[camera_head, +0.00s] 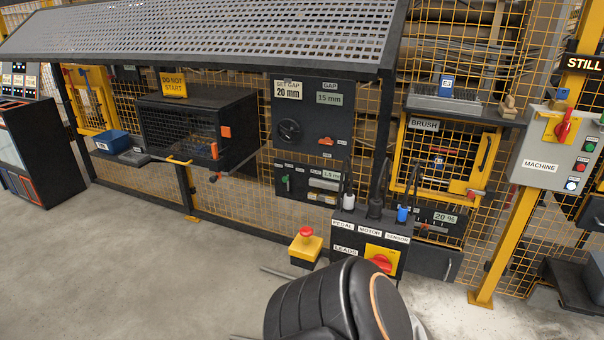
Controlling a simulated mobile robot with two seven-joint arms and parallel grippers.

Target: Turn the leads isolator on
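The leads isolator is a red rotary knob (381,262) on a yellow plate (372,252). It is on the front of a dark box (344,238) labelled LEADS, with PEDAL, MOTOR and SENSOR labels above. The knob's exact position is too small to read. A black arm part of mine (325,298) with an orange ring is in front of the box at the bottom, covering its lower front. Two thin grey bars stick out to the left behind it; I cannot tell whether they are gripper fingers. My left gripper is not in view. Nothing is seen held.
Plugs with cables stand on the box top, one blue (402,214). A yellow box with a red button (305,246) is left of it. A grey MACHINE panel (556,150) hangs right on a yellow post (507,235). Open concrete floor (130,275) lies left.

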